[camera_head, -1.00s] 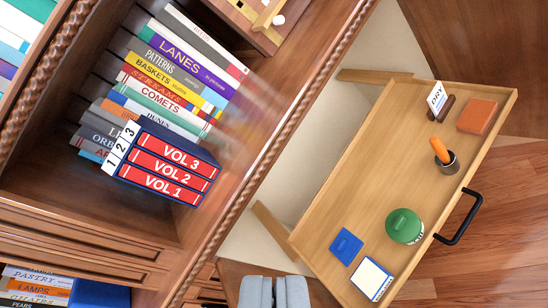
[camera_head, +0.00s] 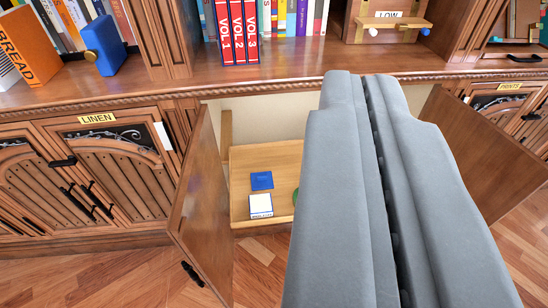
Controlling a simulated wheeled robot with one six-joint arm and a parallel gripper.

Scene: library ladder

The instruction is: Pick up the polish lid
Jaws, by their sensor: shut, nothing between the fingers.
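My gripper (camera_head: 361,78) fills the centre and right of the view, its two grey fingers shut with only a thin seam between them. A pull-out wooden tray (camera_head: 240,168) sits low in the open cabinet behind it. Only a sliver of the green round tin (camera_head: 296,197) shows at the left edge of my fingers, so its lid is mostly hidden. My fingers appear in front of the tray's right part; I cannot tell how far they are from the tin.
A blue pad (camera_head: 261,181) and a white-and-blue box (camera_head: 260,206) lie on the tray. An open cabinet door (camera_head: 205,205) stands at the left, another (camera_head: 475,150) at the right. The counter edge (camera_head: 270,81) runs above, with red volumes (camera_head: 238,30) on it.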

